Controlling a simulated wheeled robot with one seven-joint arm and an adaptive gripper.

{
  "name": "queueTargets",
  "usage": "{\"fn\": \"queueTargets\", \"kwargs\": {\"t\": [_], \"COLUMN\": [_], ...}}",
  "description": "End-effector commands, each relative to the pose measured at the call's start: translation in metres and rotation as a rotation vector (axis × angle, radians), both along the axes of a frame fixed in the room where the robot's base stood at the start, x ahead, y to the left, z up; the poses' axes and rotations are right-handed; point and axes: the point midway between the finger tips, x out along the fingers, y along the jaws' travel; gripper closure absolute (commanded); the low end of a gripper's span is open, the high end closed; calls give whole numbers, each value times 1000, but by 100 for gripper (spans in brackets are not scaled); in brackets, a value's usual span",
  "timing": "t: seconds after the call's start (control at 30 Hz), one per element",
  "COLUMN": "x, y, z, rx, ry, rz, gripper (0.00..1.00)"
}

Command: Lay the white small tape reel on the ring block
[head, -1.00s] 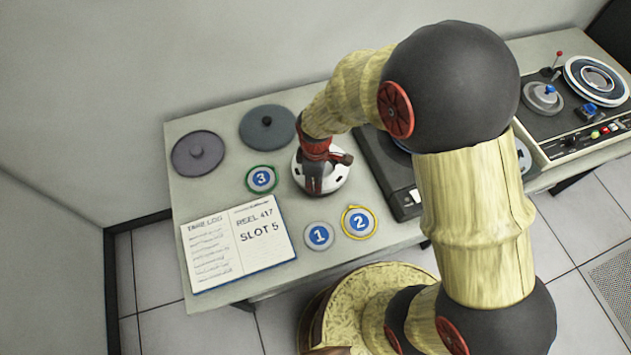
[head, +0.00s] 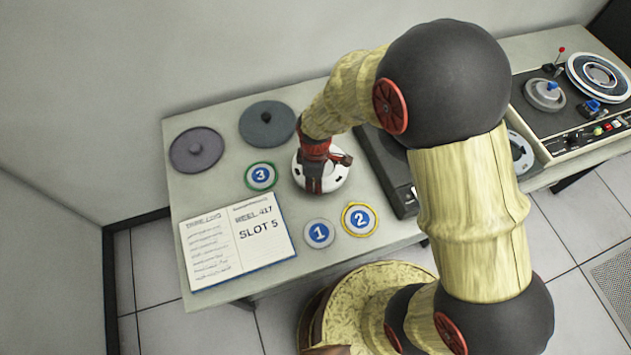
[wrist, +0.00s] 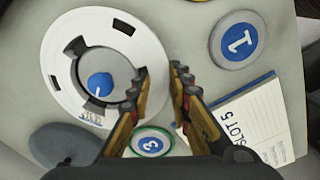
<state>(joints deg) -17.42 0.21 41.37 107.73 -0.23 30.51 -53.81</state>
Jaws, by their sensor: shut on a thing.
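The white small tape reel (head: 338,179) is on the left table, under my gripper (head: 314,190) in the head view. In the wrist view the reel (wrist: 67,37) is a white disc with dark slots, a grey hub and a blue centre. My gripper (wrist: 163,82) is shut on the reel's edge, one finger over the hub side and the other outside the rim. The small gap under the reel, if any, cannot be judged. I cannot clearly make out which thing is the ring block.
Numbered discs 1 (head: 319,234), 2 (head: 359,220) and 3 (head: 260,176) lie around the reel. An open logbook (head: 238,246) is at front left. Two dark lids (head: 197,152) (head: 267,125) lie behind. A dark deck (head: 385,163) stands right; a tape machine (head: 567,147) is farther right.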

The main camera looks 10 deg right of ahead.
Motion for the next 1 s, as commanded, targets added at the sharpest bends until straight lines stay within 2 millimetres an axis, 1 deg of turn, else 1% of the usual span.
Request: {"fn": "queueTargets", "kwargs": {"t": [0.1,0.13,0.5,0.7,0.93,1.0], "x": [0,0,0,0,0,0], "y": [0,0,0,0,0,0], "z": [-2,-2,-2,-2,-2,-2], "rx": [0,0,0,0,-1,-1], "ry": [0,0,0,0,1,1], "rz": [0,0,0,0,0,0], "gripper": [100,80,59,59,72,73]}}
